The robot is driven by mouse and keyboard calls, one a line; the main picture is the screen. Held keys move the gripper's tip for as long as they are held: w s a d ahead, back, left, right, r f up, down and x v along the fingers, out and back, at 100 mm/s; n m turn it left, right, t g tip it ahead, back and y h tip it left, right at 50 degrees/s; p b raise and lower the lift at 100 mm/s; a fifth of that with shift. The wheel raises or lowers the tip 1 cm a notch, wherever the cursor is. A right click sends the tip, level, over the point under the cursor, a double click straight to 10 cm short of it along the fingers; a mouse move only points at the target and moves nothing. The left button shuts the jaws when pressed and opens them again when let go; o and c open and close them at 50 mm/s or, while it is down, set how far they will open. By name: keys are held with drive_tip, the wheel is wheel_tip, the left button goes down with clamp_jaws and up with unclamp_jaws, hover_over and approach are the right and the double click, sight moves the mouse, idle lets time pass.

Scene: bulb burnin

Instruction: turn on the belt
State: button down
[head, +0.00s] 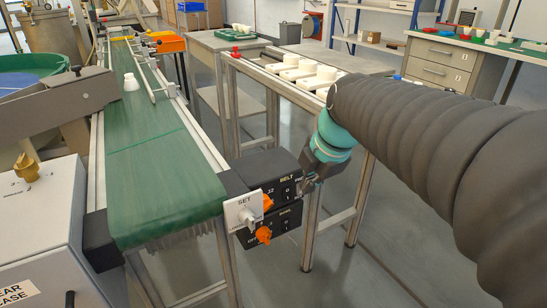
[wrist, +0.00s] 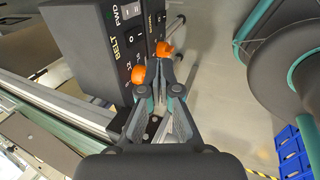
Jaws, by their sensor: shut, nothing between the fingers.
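The green conveyor belt (head: 160,165) runs away from me in the head view. At its near right end is a black control box (head: 280,165) marked BELT. Its upper orange knob (head: 267,201) and lower orange knob (head: 264,235) face the near side. In the wrist view, the orange knob in the BELT row (wrist: 140,74) and the second orange knob (wrist: 165,49) show just beyond my gripper (wrist: 158,78). The fingers are shut and empty. In the head view my gripper (head: 308,187) is at the box's right side. I cannot tell whether it touches a knob.
A white SET plate (head: 243,213) with a pale knob stands left of the orange knobs. A white piece (head: 131,82) stands on the belt. A grey cabinet (head: 45,240) is at the near left. Benches stand behind; the floor (head: 355,270) at right is clear.

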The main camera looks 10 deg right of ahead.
sight(287, 194)
drive_tip(key=shift+v, duration=1.65)
drive_tip(key=shift+s+d+f+g, duration=0.15)
drive_tip(key=shift+f+g, duration=0.25)
drive_tip(key=shift+f, duration=0.25)
drive_tip(key=shift+w+a+f, duration=0.4)
drive_tip(key=shift+w+f, duration=0.75)
drive_tip(key=shift+f, duration=0.5)
drive_tip(key=shift+w+a+f, duration=0.4)
drive_tip(key=shift+w+f, duration=0.75)
drive_tip(key=shift+f, duration=0.5)
drive_tip(key=shift+w+a+f, duration=0.4)
drive_tip(key=shift+w+f, duration=0.75)
drive_tip(key=shift+f, duration=0.5)
drive_tip(key=shift+f, duration=0.1)
